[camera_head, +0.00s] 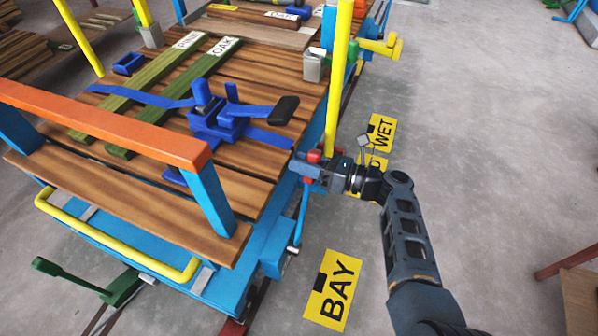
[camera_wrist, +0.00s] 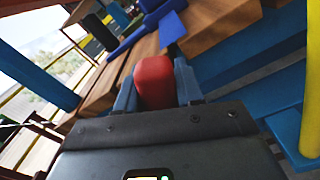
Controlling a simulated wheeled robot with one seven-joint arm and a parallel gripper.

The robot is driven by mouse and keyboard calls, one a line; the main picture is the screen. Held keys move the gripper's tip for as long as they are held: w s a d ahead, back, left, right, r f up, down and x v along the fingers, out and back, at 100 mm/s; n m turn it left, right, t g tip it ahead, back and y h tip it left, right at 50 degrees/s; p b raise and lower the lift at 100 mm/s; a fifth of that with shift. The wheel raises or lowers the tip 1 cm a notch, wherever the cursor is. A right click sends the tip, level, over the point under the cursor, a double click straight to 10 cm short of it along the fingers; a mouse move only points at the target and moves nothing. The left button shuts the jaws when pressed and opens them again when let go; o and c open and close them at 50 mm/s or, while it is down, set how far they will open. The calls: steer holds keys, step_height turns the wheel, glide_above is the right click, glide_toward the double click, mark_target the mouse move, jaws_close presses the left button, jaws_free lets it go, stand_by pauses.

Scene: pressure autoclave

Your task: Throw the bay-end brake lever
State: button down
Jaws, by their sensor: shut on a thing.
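A blue lever rod (camera_head: 301,218) rises nearly upright from the near right corner of the blue cart frame, beside the BAY floor sign. Its red grip (camera_head: 313,156) is at its top and also shows in the wrist view (camera_wrist: 154,82). My gripper (camera_head: 305,168) comes in from the right and is shut on the red grip, with a finger on each side of it in the wrist view. The fingers and gripper body hide part of the grip and upper rod.
The cart's wooden deck (camera_head: 245,175) carries a blue ratchet clamp (camera_head: 220,118) and green boards. A green lever (camera_head: 75,277) is at lower left. The floor beside the BAY sign (camera_head: 333,290) is clear.

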steer(key=shift+w+d+f, duration=0.1)
steer(key=shift+w+d, duration=0.05)
steer(key=c, duration=0.8)
jaws_free()
steer(key=p+v, duration=0.1)
steer(key=v, duration=0.6)
steer(key=shift+d, duration=0.3)
